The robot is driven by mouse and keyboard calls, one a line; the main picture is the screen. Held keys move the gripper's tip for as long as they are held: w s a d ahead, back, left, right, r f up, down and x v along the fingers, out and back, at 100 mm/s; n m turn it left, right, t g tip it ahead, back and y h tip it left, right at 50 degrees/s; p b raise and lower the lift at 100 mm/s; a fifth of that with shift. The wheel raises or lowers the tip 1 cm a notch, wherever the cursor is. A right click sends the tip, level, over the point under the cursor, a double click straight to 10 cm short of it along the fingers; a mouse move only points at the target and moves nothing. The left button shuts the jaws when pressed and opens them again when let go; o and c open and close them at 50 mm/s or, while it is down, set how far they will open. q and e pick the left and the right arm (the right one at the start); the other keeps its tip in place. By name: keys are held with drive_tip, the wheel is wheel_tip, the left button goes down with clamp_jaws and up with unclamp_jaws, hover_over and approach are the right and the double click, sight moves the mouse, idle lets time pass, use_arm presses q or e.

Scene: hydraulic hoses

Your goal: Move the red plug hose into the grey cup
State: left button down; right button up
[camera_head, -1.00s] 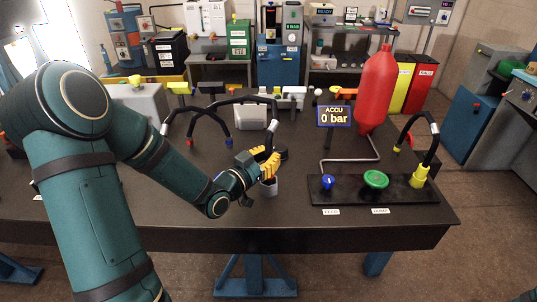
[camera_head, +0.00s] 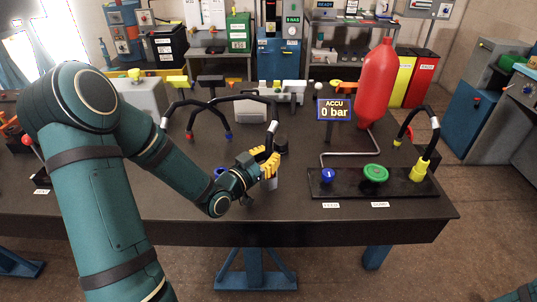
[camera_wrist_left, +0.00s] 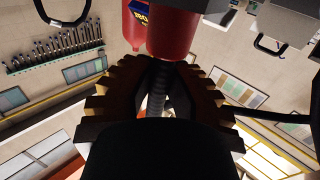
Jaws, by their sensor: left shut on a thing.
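My left gripper (camera_head: 267,165), with yellow fingers, is over the front middle of the dark bench. It is shut on the red plug hose, a black hose with a silver sleeve (camera_head: 272,127) that arches up and left behind it. In the left wrist view the ribbed hose (camera_wrist_left: 156,92) runs between the fingers (camera_wrist_left: 157,85), with a red cylinder (camera_wrist_left: 171,34) just beyond them. The grey cup (camera_head: 273,184) shows just below the fingertips, partly covered by them. I cannot tell whether the plug is inside it. My right gripper is out of view.
A blue ring-shaped thing (camera_head: 220,172) shows beside my left wrist. To the right are a black panel with a green knob (camera_head: 375,173), a bent pipe and a red tank (camera_head: 377,85). The front bench edge is clear.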

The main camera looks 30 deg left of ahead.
use_arm(q)
drive_tip(key=c, duration=0.9)
unclamp_jaws()
drive_tip(key=shift+s, duration=0.1)
drive_tip(key=s, duration=0.2)
drive_tip(key=s+a, duration=0.1)
drive_tip(key=s, duration=0.4)
drive_tip(key=shift+s+a+f, duration=0.1)
drive_tip(key=shift+s+a, duration=0.05)
